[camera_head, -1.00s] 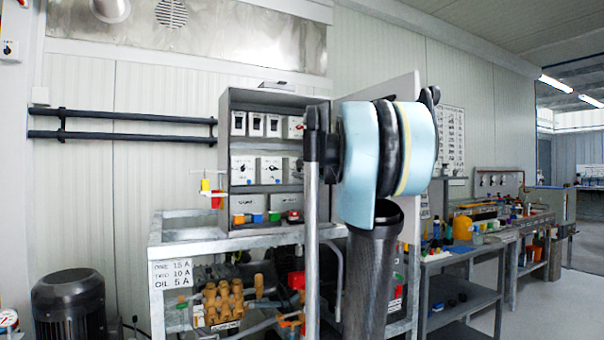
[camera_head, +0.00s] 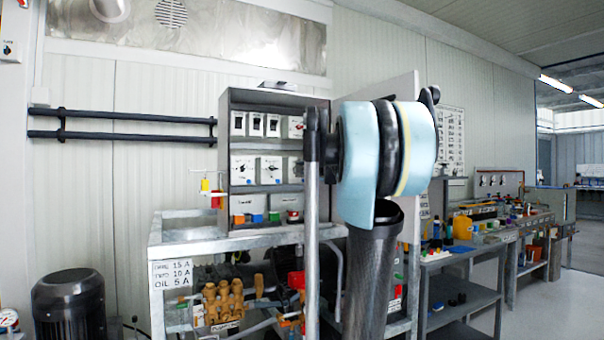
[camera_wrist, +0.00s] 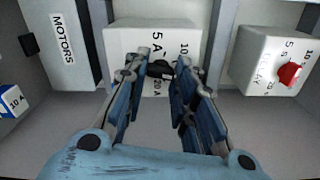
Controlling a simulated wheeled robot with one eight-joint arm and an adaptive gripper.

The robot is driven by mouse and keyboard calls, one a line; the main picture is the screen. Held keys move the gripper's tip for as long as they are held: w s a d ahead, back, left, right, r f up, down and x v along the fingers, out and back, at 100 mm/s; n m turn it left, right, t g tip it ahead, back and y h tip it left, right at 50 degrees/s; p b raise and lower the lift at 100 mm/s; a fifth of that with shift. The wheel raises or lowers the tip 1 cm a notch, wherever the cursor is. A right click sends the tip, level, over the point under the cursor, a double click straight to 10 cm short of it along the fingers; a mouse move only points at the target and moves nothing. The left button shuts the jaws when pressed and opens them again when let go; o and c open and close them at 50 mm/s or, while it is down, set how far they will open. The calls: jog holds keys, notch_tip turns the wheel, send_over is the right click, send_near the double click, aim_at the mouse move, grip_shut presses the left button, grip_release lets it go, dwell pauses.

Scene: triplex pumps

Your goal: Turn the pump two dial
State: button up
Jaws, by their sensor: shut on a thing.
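In the wrist view, my gripper (camera_wrist: 161,76) is shut on a small black dial (camera_wrist: 158,67), with one finger on each side of it. The dial sits on the front of a white box (camera_wrist: 124,42) marked 5 A, 10 and 20 A. The fingers cover part of the scale, and no pump name is readable on this box. In the head view, my own arm hides the gripper and part of the grey shelf unit (camera_head: 226,100) that holds white dial boxes (camera_head: 243,169).
In the wrist view, a white box with a red dial (camera_wrist: 289,73) stands close on the right. A panel labelled MOTORS (camera_wrist: 62,40) is at the left, with a blue part (camera_wrist: 12,100) below it. Shelf walls stand close around the gripper.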

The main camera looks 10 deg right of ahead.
jog(key=n, duration=0.3)
jog(key=shift+s+a+f+n, duration=0.1)
jog(key=shift+f+n, duration=0.05)
jog(key=shift+n, duration=0.15)
grip_shut()
jog(key=shift+n, duration=1.8)
jog(key=o, duration=1.1)
grip_release()
jog(key=shift+c, duration=0.2)
jog(key=v, duration=1.1)
jog(key=shift+s, duration=0.3)
